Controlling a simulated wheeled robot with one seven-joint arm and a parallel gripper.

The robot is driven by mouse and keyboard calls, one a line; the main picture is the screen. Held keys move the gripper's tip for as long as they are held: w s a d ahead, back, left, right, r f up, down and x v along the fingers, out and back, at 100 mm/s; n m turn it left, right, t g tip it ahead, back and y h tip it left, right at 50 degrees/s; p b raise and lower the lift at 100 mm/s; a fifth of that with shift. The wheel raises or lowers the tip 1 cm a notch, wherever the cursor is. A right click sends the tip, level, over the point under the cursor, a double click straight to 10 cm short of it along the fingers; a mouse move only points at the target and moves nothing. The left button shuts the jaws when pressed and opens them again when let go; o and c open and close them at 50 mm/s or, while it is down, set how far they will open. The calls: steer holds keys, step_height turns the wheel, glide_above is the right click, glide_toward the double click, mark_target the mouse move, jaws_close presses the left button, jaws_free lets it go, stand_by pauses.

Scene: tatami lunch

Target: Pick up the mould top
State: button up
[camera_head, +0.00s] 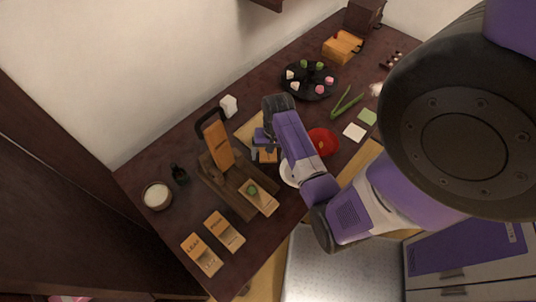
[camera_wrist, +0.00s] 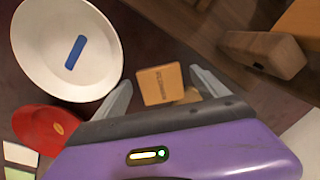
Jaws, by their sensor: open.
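The mould top appears to be the small light-wood block (camera_wrist: 158,84) with dark lettering, in the middle of the wrist view. A further piece of pale wood shows just beside it, mostly hidden. My gripper (camera_wrist: 161,79) is open, with one finger on each side of the block; the wrist view does not show whether they touch it. In the head view my gripper (camera_head: 262,142) is over the middle of the table, and an orange-brown block (camera_head: 268,156) shows beneath it, partly covered by the arm.
A white dish (camera_wrist: 105,60) holding a blue piece and a red item (camera_wrist: 40,128) lie close to my gripper. A wooden press stand (camera_head: 225,183) with an upright lever stands to its left. Wooden pieces marked LEAF (camera_head: 201,255) and PINE (camera_head: 225,232) lie at the front left.

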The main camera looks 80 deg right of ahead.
steer(key=shift+c, duration=0.4)
steer(key=c, duration=1.4)
steer(key=shift+o, duration=0.2)
steer(key=shift+r, duration=0.15)
